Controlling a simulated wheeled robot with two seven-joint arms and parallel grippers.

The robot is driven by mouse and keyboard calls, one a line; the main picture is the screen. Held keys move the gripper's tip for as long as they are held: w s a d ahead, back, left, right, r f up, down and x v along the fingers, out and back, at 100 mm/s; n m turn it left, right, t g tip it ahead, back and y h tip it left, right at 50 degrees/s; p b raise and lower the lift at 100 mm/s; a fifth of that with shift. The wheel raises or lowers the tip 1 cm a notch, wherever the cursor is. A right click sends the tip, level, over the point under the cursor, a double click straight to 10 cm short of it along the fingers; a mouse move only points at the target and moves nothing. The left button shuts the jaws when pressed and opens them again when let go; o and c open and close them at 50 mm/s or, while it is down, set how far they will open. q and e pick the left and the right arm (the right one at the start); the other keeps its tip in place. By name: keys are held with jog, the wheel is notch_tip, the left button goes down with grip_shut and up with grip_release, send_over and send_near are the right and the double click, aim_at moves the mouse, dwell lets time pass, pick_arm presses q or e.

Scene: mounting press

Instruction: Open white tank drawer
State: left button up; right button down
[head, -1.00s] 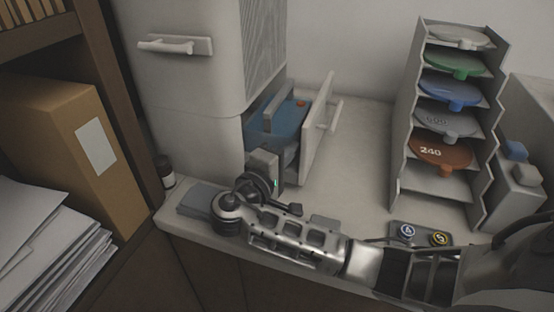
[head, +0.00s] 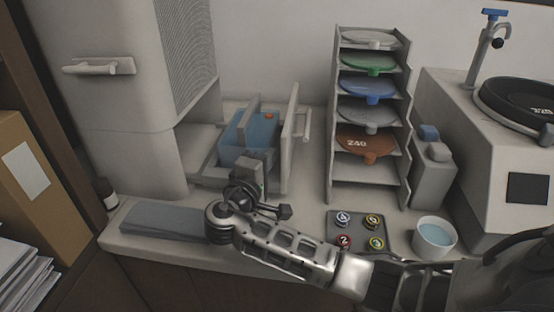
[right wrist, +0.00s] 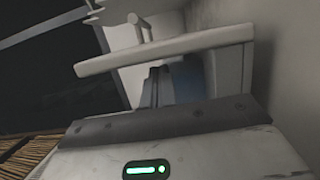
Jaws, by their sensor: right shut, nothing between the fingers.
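The white tank drawer is pulled out to the right of the white cabinet (head: 125,100). Its front panel (head: 291,130) and bar handle (head: 306,124) face right; the panel (right wrist: 170,48) and handle (right wrist: 140,30) also show in the right wrist view. A blue tank (head: 250,132) sits inside the drawer. My right gripper (head: 249,168) is shut and empty at the drawer's near side, on the tank side of the front panel, not on the handle. Its fingertips are hard to make out, so I cannot tell whether they touch the drawer. My left gripper is not in view.
A rack of coloured discs (head: 370,110) stands right of the drawer, with bare counter between. A button pad (head: 358,232), a cup (head: 434,238) and a machine (head: 490,130) are further right. A grey slab (head: 165,221) lies by the front edge.

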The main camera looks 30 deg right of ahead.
jog(key=shift+d, duration=0.15)
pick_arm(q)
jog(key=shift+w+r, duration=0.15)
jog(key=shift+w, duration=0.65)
pick_arm(e)
jog(key=shift+f, duration=0.1)
